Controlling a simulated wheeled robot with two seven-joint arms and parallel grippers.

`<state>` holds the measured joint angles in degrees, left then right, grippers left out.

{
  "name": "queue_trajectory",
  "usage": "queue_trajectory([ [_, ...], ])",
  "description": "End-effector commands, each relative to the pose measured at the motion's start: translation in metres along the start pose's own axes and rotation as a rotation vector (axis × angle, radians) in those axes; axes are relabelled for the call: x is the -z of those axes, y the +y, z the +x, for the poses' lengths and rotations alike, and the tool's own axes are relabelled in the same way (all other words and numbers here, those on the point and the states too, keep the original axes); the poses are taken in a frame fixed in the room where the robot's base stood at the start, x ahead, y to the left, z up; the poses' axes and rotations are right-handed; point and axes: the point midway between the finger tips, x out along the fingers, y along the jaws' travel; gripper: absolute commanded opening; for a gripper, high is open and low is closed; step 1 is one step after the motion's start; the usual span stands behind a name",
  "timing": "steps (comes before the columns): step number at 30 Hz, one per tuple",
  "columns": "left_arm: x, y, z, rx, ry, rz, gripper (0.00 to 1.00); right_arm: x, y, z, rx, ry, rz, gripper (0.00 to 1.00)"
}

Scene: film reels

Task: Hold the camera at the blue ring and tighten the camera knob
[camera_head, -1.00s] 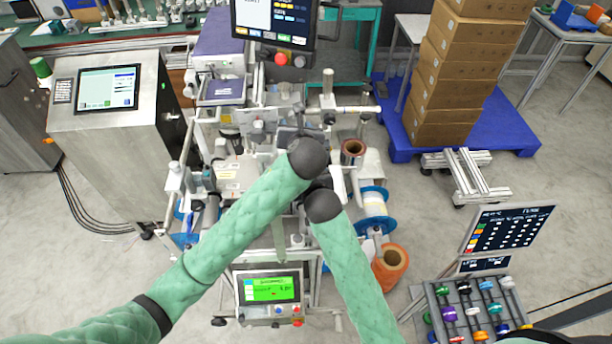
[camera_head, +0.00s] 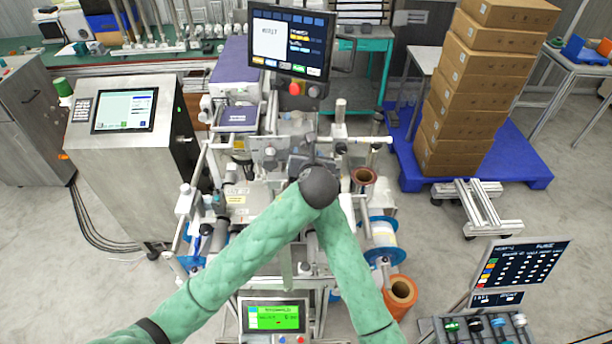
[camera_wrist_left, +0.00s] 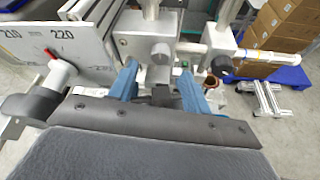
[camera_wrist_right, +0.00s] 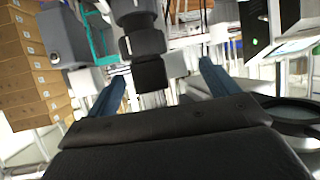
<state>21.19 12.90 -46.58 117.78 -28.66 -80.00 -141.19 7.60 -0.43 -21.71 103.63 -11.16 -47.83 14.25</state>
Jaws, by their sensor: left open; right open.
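A black stepped cylinder, which looks like the camera (camera_wrist_right: 142,45), stands at the upper middle of the right wrist view. It lies beyond and between the fingertips of my right gripper (camera_wrist_right: 162,75), which is open. No blue ring can be made out on it. My left gripper (camera_wrist_left: 158,75) is open in front of a grey metal clamp block (camera_wrist_left: 148,40). A black round knob (camera_wrist_left: 222,66) sits on a post to the right of its fingers; I cannot tell whether it is the camera knob. In the head view my arms cover most of both grippers.
The labelling machine's monitor (camera_head: 290,42) stands behind my grippers. A steel cabinet with a screen (camera_head: 124,110) is on the left. Film reels (camera_head: 382,238) and an orange roll (camera_head: 401,290) sit at the right side. Stacked cartons (camera_head: 480,90) stand on a blue pallet (camera_head: 520,170).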

Motion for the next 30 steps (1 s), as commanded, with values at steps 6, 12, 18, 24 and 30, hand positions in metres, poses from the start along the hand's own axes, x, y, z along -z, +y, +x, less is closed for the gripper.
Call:
queue_trajectory([
  [6,0.0000,0.0000,0.0000,0.000,0.000,0.000,0.49,-0.0008,0.0000,0.0034,0.000,-0.001,0.000,0.87],
  [12,0.0000,0.0000,0.0000,0.000,0.000,0.000,0.49,-0.0007,0.0000,0.0032,0.000,-0.001,0.000,0.73],
  [18,0.0000,0.0000,0.0000,0.000,0.000,0.000,0.49,-0.0007,0.0000,0.0031,0.000,-0.001,0.000,0.34],
  [24,0.0000,0.0000,0.0000,0.000,0.000,0.000,0.49,-0.0005,0.0000,0.0029,0.000,-0.001,0.000,0.18],
  [30,-0.0001,0.0000,0.0000,0.000,0.000,0.000,0.49,0.0036,-0.0001,0.0012,0.000,0.000,0.000,0.18],
])
